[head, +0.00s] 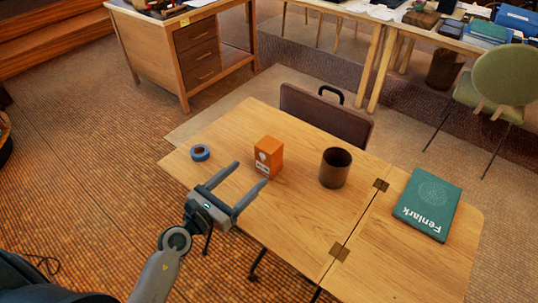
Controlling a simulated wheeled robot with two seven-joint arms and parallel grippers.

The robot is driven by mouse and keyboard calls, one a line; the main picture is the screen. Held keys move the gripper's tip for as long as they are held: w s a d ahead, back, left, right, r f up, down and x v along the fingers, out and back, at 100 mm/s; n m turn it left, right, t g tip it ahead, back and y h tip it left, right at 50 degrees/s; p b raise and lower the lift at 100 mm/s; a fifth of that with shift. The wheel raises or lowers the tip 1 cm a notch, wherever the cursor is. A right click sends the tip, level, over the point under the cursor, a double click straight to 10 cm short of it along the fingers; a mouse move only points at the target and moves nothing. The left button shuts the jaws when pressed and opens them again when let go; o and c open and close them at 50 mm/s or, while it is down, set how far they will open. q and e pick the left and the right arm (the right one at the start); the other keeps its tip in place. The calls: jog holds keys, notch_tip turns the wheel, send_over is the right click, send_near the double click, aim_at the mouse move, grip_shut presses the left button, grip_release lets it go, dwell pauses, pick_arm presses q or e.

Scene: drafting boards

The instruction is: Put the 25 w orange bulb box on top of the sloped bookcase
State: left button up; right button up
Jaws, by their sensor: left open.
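The orange bulb box (268,157) stands upright on the wooden folding table, left of its middle; a pale bulb mark shows on one side, but its small print is too small to read. My left gripper (251,179) is open and empty. It is in front of the box, with its two fingers pointing up and right toward the box and the table. It appears apart from the box. My right gripper is not in view. I cannot make out a sloped bookcase in this view.
On the table (305,237) are a blue tape roll (200,153), a dark brown cup (335,168) and a green Fenlark book (428,203). A brown case (326,116) stands behind it. A wooden desk (190,60), a cluttered table and a green chair (503,77) are farther back.

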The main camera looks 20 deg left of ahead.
aim_at(263, 160)
pick_arm(q)
jog(key=x, duration=0.4)
jog(key=shift+w, duration=0.25)
jog(key=shift+w+d, duration=0.3)
jog(key=shift+w, duration=0.35)
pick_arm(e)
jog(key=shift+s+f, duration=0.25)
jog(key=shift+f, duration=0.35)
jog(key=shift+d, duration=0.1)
pick_arm(q)
jog(key=shift+f+p+x, duration=0.1)
jog(key=shift+p+x, duration=0.1)
jog(key=shift+x, duration=1.1)
jog(key=shift+f+p+x, duration=0.15)
jog(key=shift+p+x, duration=0.05)
jog(key=shift+x, duration=1.1)
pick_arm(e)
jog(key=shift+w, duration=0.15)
pick_arm(q)
jog(key=shift+a, duration=0.1)
jog(key=c, duration=1.2)
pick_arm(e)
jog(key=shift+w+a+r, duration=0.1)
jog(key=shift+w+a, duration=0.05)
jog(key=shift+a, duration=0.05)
pick_arm(q)
jog(key=shift+r, duration=0.1)
